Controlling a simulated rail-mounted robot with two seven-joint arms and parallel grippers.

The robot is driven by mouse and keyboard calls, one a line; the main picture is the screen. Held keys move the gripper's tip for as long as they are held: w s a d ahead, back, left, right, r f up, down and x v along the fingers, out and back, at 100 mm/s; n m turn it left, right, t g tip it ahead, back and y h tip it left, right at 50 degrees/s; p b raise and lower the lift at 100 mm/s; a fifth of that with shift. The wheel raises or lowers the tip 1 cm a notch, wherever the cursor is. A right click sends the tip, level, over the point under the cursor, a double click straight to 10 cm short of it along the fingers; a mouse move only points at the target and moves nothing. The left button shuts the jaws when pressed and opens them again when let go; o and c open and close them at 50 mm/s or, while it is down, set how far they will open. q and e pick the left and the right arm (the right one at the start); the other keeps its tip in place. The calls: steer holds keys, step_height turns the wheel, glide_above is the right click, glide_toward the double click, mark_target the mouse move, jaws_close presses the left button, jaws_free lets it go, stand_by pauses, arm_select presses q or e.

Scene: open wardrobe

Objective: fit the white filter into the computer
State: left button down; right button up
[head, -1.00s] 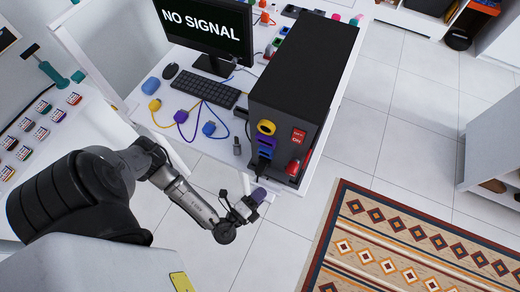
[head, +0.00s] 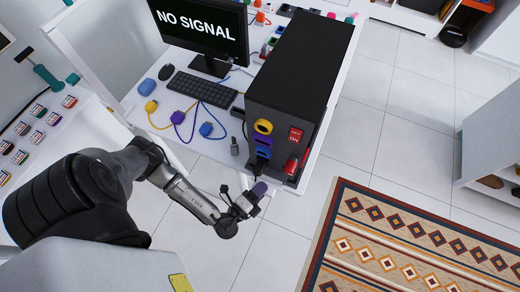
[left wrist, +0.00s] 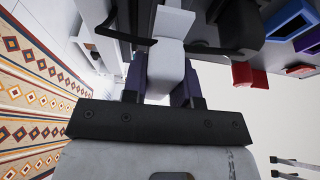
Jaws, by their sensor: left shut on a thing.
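The computer (head: 290,80) is a dark tower at the edge of the white desk, its front facing me with yellow, purple and blue sockets and a red switch. My left gripper (head: 259,190) is just in front of and below this front. In the left wrist view, its purple fingers (left wrist: 162,85) are shut on a white block, the white filter (left wrist: 166,65). The filter points toward the computer's lower front; whether it touches is unclear. The filter cannot be made out clearly in the head view. My right gripper is not in view.
A red switch (left wrist: 245,75) stands out from the computer's front, close to the filter's right in the left wrist view. Coloured plugs with cables, a keyboard (head: 200,89) and a monitor (head: 205,30) are on the desk. The floor around the patterned rug (head: 410,240) is clear.

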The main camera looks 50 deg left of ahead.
arm_select(q)
steer(key=shift+w+a, duration=0.6)
steer(key=shift+w, duration=0.35)
steer(key=c, duration=0.8)
jaws_free()
steer(key=s+d+b, duration=0.2)
steer(key=s, duration=1.1)
steer(key=shift+s+b, duration=0.25)
steer(key=shift+b, duration=0.05)
steer(key=shift+d, duration=0.15)
